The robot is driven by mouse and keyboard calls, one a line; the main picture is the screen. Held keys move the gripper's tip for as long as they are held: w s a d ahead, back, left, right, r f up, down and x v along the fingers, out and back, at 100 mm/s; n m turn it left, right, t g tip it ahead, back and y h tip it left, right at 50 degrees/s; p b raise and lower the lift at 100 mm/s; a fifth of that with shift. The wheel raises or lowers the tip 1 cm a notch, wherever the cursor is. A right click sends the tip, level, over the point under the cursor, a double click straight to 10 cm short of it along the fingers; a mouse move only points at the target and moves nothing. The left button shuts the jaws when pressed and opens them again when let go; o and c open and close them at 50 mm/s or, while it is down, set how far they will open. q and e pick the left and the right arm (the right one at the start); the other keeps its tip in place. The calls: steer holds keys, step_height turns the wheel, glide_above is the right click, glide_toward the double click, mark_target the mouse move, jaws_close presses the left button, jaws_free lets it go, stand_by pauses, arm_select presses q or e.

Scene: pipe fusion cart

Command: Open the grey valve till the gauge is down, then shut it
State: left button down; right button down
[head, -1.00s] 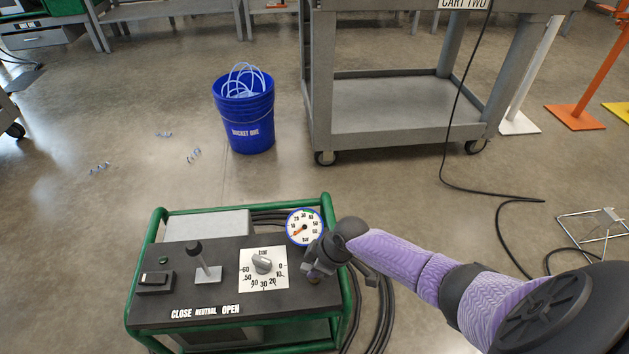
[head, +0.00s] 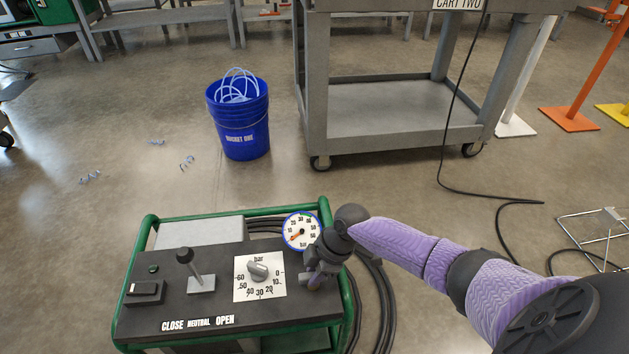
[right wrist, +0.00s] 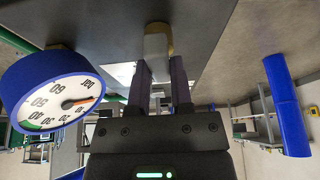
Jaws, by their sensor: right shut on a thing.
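The grey valve (right wrist: 157,44) shows in the right wrist view as a pale grey block with a brass part beside it, at the panel. My right gripper (head: 315,281) is shut on it, one dark finger on each side. In the head view the gripper mostly hides the valve, at the panel's right end. The round blue-rimmed gauge (head: 302,232) stands just behind the gripper. It also shows in the right wrist view (right wrist: 50,92). Its orange needle points to the low end of the scale; the exact reading is unclear. My left gripper is not in view.
The dark panel (head: 215,308) in a green frame carries a lever (head: 190,267), a switch box (head: 145,292) and a dial knob (head: 258,270). Black hoses lie at its right. A blue bucket (head: 240,125) and a grey cart (head: 385,115) stand behind, with open floor between.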

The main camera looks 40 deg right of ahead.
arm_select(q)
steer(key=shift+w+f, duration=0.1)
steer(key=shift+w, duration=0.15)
arm_select(e)
steer(key=c, duration=0.5)
jaws_free()
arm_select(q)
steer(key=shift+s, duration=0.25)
arm_select(e)
steer(key=shift+r, duration=0.25)
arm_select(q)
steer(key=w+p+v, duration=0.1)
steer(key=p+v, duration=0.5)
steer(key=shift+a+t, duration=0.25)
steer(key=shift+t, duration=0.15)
arm_select(e)
steer(key=shift+v, duration=4.7)
